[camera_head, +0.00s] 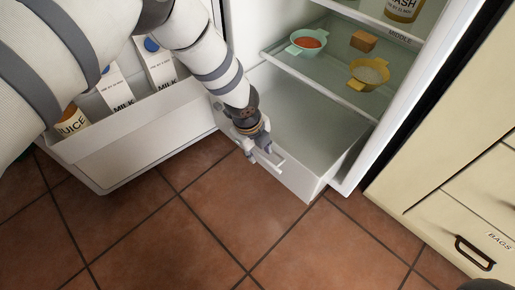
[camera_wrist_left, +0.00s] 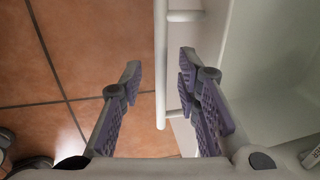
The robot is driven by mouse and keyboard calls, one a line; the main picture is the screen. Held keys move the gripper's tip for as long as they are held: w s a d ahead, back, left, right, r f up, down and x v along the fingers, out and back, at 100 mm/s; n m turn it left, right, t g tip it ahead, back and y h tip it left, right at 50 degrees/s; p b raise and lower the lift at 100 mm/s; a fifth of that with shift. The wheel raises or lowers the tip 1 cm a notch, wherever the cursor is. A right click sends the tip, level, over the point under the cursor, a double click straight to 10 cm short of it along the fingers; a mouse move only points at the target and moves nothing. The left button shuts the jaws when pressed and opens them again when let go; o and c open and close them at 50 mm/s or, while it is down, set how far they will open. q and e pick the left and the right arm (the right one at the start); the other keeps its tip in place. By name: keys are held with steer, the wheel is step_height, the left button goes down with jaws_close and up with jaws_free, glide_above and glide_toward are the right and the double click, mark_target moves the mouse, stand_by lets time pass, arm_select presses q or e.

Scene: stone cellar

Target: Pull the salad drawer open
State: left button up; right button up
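The salad drawer (camera_head: 312,125) is the white, empty bin at the bottom of the open fridge. Its front stands out past the fridge's edge, so I look down into it. Its white bar handle (camera_head: 279,162) is on the front and also shows in the left wrist view (camera_wrist_left: 161,60). My left gripper (camera_head: 259,154) is at the handle. In the left wrist view, its two purple-padded fingers (camera_wrist_left: 158,82) are spread, one on each side of the bar, with gaps on both sides. My right gripper is not recognisable in view.
The open fridge door (camera_head: 130,150) on the left holds milk cartons (camera_head: 155,62) and a juice bottle (camera_head: 72,121). Above the drawer, a shelf carries a teal bowl (camera_head: 307,42) and a yellow bowl (camera_head: 368,74). A cream cabinet (camera_head: 450,130) stands right. The tiled floor (camera_head: 200,235) in front is clear.

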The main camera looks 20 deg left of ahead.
arm_select(q)
steer(key=shift+r, duration=0.15)
step_height(320, 180, up, 12)
steer(key=s, duration=0.2)
steer(key=shift+a+f, duration=0.25)
steer(key=shift+a, duration=0.15)
steer(key=shift+s, duration=0.1)
